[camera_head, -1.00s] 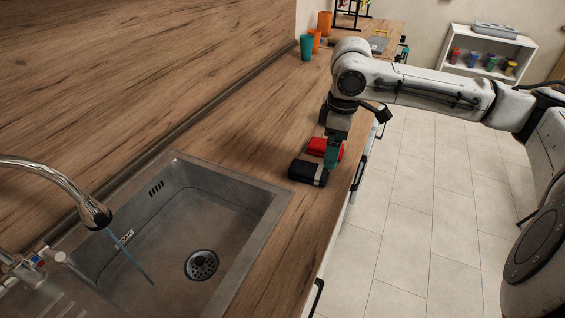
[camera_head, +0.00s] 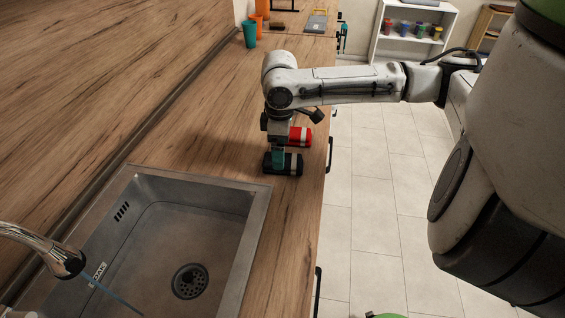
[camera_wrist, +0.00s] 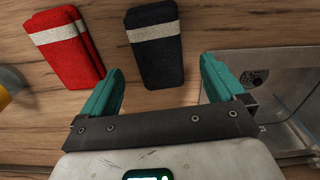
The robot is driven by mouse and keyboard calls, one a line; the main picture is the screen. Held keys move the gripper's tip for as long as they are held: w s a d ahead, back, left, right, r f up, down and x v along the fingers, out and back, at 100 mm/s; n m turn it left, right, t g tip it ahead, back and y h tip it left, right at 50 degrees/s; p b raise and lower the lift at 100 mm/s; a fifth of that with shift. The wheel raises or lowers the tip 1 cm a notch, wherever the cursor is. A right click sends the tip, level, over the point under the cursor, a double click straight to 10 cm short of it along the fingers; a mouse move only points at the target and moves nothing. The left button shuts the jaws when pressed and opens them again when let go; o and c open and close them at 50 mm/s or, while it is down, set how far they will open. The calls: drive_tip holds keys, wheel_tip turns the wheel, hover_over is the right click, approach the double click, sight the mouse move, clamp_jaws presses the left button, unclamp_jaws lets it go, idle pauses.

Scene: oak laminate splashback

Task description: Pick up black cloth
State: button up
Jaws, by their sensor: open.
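The black cloth (camera_head: 291,163) is a folded dark bundle with a pale band. It lies on the wooden counter just past the sink's far right corner. In the wrist view the black cloth (camera_wrist: 156,62) lies ahead of and between the two teal fingers. My gripper (camera_head: 278,156) is over the cloth's left part in the head view. In the wrist view my gripper (camera_wrist: 160,80) is open, with nothing between the fingers that I can see as gripped. Whether a finger touches the cloth is unclear.
A red cloth (camera_head: 299,136) with a white band lies beside the black one; it also shows in the wrist view (camera_wrist: 70,60). The steel sink (camera_head: 258,205) with a tap (camera_head: 62,260) is close by. A teal cup (camera_head: 250,34) stands farther back. The counter's front edge is near.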

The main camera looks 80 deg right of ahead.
wheel_tip(320, 180, down, 4)
drive_tip(key=shift+f, duration=0.2)
drive_tip(key=c, duration=1)
